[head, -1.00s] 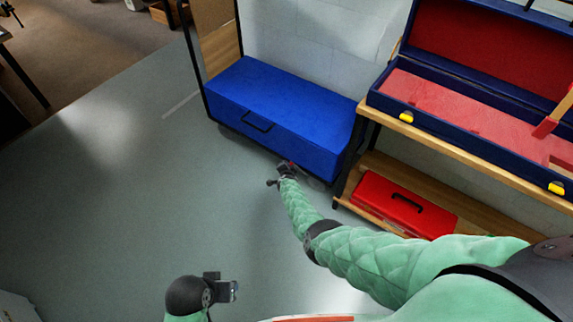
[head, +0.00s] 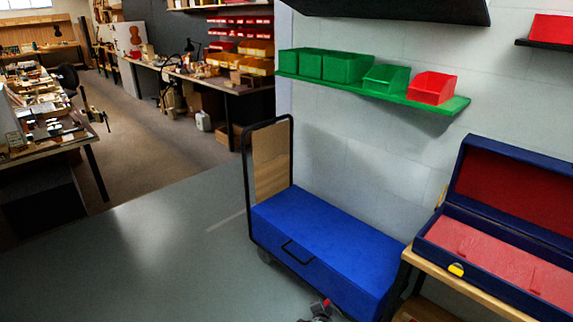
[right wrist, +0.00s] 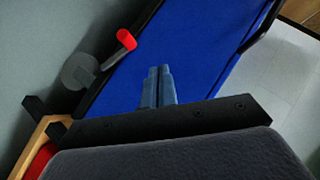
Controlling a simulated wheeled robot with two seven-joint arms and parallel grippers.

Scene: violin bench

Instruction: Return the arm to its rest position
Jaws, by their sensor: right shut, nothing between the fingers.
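My right gripper shows in the right wrist view (right wrist: 158,88), with its two fingers together and nothing between them. The blue case (right wrist: 190,55) fills the background behind the fingers in the right wrist view. A small red piece (right wrist: 126,39) beside a grey disc lies near the case edge there; I cannot tell what it belongs to. My left gripper is out of view.
The blue case lies on a trolley with a black upright handle (head: 245,185). A wooden bench (head: 470,290) with an open, red-lined case (head: 490,255) stands at right. A green shelf (head: 440,105) holds bins above. Open floor (head: 150,270) lies at left.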

